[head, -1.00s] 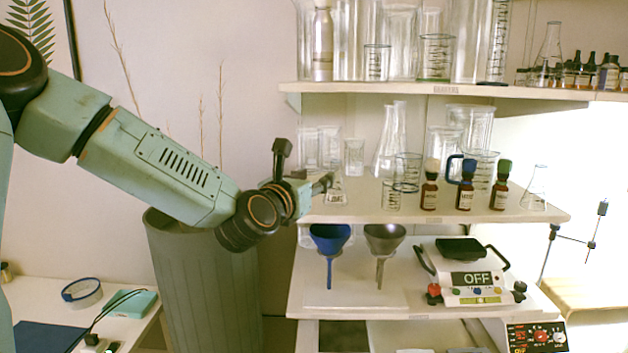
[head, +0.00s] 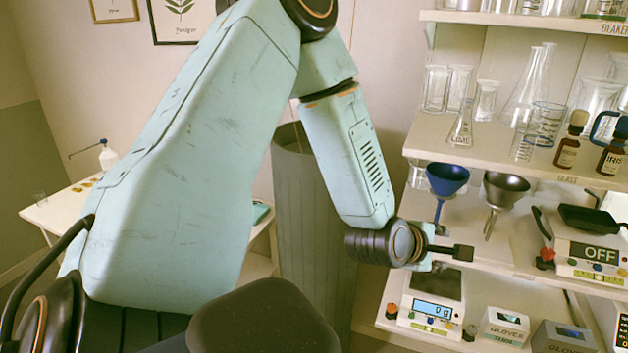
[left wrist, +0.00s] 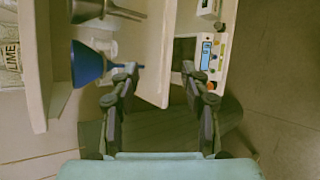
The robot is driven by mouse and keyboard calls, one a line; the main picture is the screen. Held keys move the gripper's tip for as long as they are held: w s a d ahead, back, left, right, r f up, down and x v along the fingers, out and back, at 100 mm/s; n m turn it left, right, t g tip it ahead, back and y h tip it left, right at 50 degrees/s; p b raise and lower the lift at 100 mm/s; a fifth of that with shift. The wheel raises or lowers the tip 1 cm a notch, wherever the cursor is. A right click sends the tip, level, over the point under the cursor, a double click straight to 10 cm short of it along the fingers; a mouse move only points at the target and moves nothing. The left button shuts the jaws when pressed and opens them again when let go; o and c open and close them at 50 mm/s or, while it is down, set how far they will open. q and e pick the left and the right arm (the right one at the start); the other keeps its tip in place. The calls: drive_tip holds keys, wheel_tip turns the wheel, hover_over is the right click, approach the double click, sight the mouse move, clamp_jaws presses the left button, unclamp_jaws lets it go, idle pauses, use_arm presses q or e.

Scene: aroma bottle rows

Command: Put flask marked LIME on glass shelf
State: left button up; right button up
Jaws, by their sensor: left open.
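The clear conical flask marked LIME (head: 461,126) stands upright on the middle shelf board, whose front edge reads GLASS (head: 535,176). It is at the board's left end. Its label side also shows at the left edge of the left wrist view (left wrist: 12,56). My left gripper (head: 466,252) is below that board, in front of the lower shelves and apart from the flask. In the left wrist view it is open (left wrist: 160,75), with nothing between the fingers. My right gripper is not in view.
A blue funnel (head: 447,179) and a grey funnel (head: 507,189) hang just above the left gripper. A scale (head: 432,309) stands below it. Glassware and brown bottles (head: 567,150) stand right of the flask. A tall grey bin (head: 313,230) is behind my arm.

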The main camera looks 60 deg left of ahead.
use_arm(q)
drive_tip(key=s+d+f+m+g, duration=0.2)
drive_tip(key=s+f+m+g, duration=0.1)
drive_tip(key=s+f+m, duration=0.4)
drive_tip(key=s+d+f+m+g, duration=0.3)
drive_tip(key=s+f+m, duration=0.2)
drive_tip(key=s+f, duration=0.4)
drive_tip(key=s+d+f+m+g, duration=0.1)
drive_tip(key=s+f+m, duration=0.3)
drive_tip(key=s, duration=0.5)
drive_tip(key=s+d+f+m+g, duration=0.1)
drive_tip(key=s+f+m+g, duration=0.3)
drive_tip(key=s+m, duration=0.2)
drive_tip(key=s, duration=0.2)
drive_tip(key=shift+s+m+g+h, duration=0.3)
drive_tip(key=shift+s+m, duration=0.1)
